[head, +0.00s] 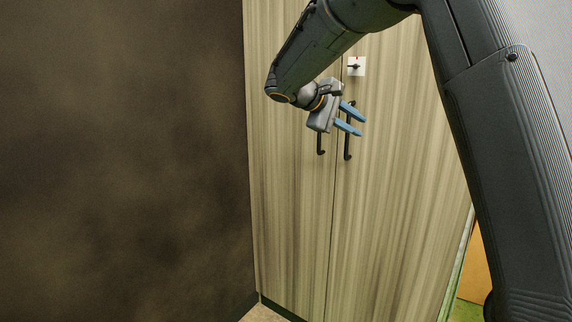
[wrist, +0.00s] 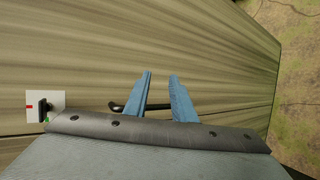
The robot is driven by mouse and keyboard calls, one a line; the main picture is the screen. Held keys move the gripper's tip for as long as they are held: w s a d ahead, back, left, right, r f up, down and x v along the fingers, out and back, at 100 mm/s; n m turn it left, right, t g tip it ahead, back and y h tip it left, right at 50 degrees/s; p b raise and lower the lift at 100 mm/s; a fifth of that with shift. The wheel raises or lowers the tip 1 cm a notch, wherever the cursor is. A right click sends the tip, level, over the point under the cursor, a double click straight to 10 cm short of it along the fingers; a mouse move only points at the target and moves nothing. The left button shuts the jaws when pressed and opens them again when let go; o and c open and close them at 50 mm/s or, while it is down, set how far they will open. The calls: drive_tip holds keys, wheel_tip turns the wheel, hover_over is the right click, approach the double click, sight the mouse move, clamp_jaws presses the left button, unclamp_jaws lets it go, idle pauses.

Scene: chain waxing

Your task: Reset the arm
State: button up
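My gripper (head: 361,122) is in front of a tall wooden cabinet (head: 297,220) with two doors. Its two blue fingers are apart with nothing between them in the head view. In the wrist view, my gripper (wrist: 160,75) also shows open, with the cabinet's wood face behind it. A dark handle (head: 348,145) on the right door lies close to the fingers. Another dark handle (head: 320,145) on the left door is partly hidden by my gripper. I cannot tell whether the fingers touch a handle.
A white plate with a dark latch (head: 356,66) is on the right door above my gripper. It also shows at the left of the wrist view (wrist: 44,106). A dark brown wall (head: 120,160) stands left of the cabinet. Both doors look shut.

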drive_tip(key=s+d+f+m+g+y+p, duration=0.25)
drive_tip(key=s+f+g+y, duration=0.3)
drive_tip(key=s+f, duration=1.1)
drive_tip(key=s+a+f+m+y+p, duration=0.1)
drive_tip(key=s+f+m+y, duration=0.1)
drive_tip(key=s, duration=0.9)
drive_tip(key=s+a+f+m+y+p, duration=0.1)
drive_tip(key=s+f, duration=0.4)
drive_tip(key=s, duration=0.7)
drive_tip(key=shift+s+a+m+g+y+p, duration=0.15)
drive_tip(key=shift+a+m+g+y+p, duration=0.35)
drive_tip(key=shift+m+y, duration=0.7)
drive_tip(key=shift+o, duration=0.3)
drive_tip(key=shift+d, duration=0.2)
